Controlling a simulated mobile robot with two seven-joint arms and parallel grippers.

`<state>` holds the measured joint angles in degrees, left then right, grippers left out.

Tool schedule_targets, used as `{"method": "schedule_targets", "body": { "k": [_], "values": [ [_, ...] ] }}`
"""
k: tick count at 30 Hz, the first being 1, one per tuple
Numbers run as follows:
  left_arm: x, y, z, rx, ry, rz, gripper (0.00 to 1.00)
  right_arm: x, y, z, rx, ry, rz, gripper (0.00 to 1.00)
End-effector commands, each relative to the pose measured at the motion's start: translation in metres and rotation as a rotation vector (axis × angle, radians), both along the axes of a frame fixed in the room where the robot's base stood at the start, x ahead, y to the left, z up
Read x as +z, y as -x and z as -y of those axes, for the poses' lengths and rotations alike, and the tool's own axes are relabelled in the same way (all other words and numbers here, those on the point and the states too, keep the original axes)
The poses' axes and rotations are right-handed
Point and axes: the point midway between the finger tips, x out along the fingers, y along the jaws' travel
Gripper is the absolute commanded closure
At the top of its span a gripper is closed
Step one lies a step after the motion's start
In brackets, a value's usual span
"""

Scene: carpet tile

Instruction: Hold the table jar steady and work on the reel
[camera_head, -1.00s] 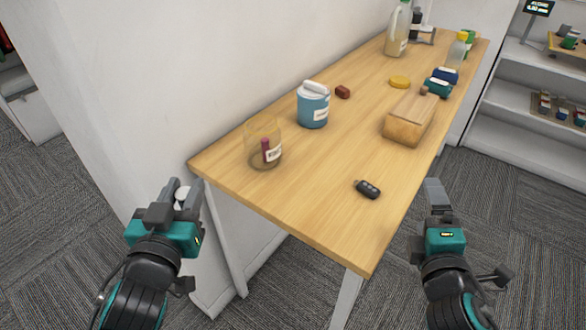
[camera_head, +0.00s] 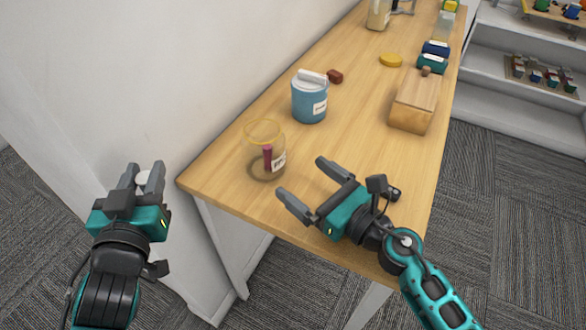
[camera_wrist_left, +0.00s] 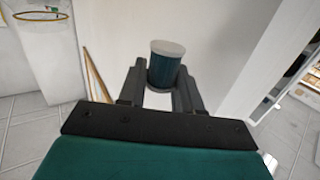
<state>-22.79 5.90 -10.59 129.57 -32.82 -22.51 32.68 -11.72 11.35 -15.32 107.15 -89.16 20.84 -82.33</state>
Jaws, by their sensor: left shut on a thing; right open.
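The clear glass jar (camera_head: 252,157) stands upright on the wooden table (camera_head: 225,195) near its front left corner. It has a yellowish rim, a pale label and a dark red thing inside. My left gripper (camera_head: 143,180) is left of the table, away from the jar, and shut on the reel. In the left wrist view the reel (camera_wrist_left: 166,68) is a dark teal cylinder with pale grey ends, between the fingertips. In the head view only a whitish bit of it shows. My right gripper (camera_head: 308,186) is open and empty, right of the jar, fingers pointing towards it, apparently not touching.
A blue canister (camera_head: 309,102) with a white top stands behind the jar. A red-brown block (camera_head: 335,76), a yellow disc (camera_head: 391,60) and a wooden box (camera_head: 414,102) are further back. A dark key fob (camera_head: 396,192) is partly hidden by my right gripper. A wall borders the table's left.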

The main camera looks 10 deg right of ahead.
Motion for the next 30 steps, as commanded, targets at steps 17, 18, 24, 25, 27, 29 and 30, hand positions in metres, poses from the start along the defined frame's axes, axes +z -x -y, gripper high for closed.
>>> {"method": "schedule_targets", "body": {
  "k": [17, 18, 24, 25, 27, 29, 30],
  "values": [
    [0.013, -0.025, 0.021, -0.050, -0.001, 0.007, 0.94, -0.001, 0.000, -0.001, 0.004, 0.007, 0.002, 0.00],
    [0.018, -0.033, 0.029, -0.071, -0.001, 0.009, 0.94, -0.001, 0.000, -0.001, 0.004, 0.007, 0.002, 0.00],
    [0.049, -0.073, 0.080, -0.214, -0.003, 0.009, 0.94, -0.001, 0.000, -0.001, 0.004, 0.007, 0.003, 0.00],
    [0.055, -0.078, 0.089, -0.240, -0.002, 0.010, 0.94, -0.001, 0.000, -0.001, 0.004, 0.007, 0.003, 0.00],
    [0.068, -0.088, 0.109, -0.303, -0.003, 0.009, 0.94, -0.001, 0.000, -0.001, 0.004, 0.007, 0.003, 0.00],
    [0.079, -0.095, 0.125, -0.356, -0.004, 0.008, 0.94, -0.001, 0.000, -0.001, 0.004, 0.007, 0.003, 0.00],
    [0.087, -0.099, 0.135, -0.390, -0.004, 0.008, 0.94, -0.001, 0.000, -0.001, 0.004, 0.007, 0.003, 0.00]
  ]
}}
